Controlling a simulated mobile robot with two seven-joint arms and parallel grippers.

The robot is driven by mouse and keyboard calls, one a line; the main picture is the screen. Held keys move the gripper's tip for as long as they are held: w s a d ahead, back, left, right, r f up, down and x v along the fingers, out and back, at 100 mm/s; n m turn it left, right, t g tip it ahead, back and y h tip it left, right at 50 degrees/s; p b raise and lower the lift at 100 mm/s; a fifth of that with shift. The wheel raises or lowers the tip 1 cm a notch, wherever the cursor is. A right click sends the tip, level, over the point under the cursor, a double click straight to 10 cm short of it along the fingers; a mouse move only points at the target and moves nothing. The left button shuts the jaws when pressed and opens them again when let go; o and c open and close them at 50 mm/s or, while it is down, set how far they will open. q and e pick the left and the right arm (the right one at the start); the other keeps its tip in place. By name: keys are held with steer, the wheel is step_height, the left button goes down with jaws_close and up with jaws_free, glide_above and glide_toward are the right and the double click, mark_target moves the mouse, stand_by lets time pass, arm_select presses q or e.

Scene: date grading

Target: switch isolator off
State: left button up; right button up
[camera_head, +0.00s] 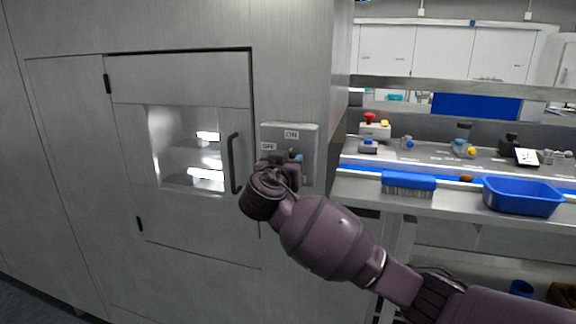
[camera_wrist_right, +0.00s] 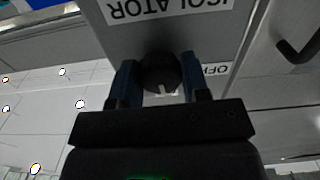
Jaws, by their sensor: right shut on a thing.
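The grey isolator box (camera_head: 309,140) is on the cabinet wall right of the door, with an ON label (camera_head: 292,134) at the top and an OFF label (camera_head: 268,146) at the left. In the right wrist view the box appears upside down, with an ISOLATOR label (camera_wrist_right: 168,8) and an OFF label (camera_wrist_right: 216,69). My right gripper (camera_wrist_right: 158,80) is shut on the dark round knob (camera_wrist_right: 159,68), one blue finger on each side. A white mark shows at the knob's lower edge in that view. My wrist hides the knob in the head view. My left gripper is out of view.
The cabinet door has a window and a dark upright handle (camera_head: 234,163) just left of the box. On the right, a bench holds a blue brush (camera_head: 409,181), a blue tub (camera_head: 522,197) and a red-topped button box (camera_head: 375,127).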

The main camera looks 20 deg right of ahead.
steer(key=n, duration=0.6)
steer(key=shift+n, duration=0.3)
arm_select(q)
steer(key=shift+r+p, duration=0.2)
steer(key=shift+p, duration=0.2)
arm_select(e)
steer(key=shift+n, duration=3.5)
steer(key=o, duration=0.9)
steer(key=shift+d, duration=0.1)
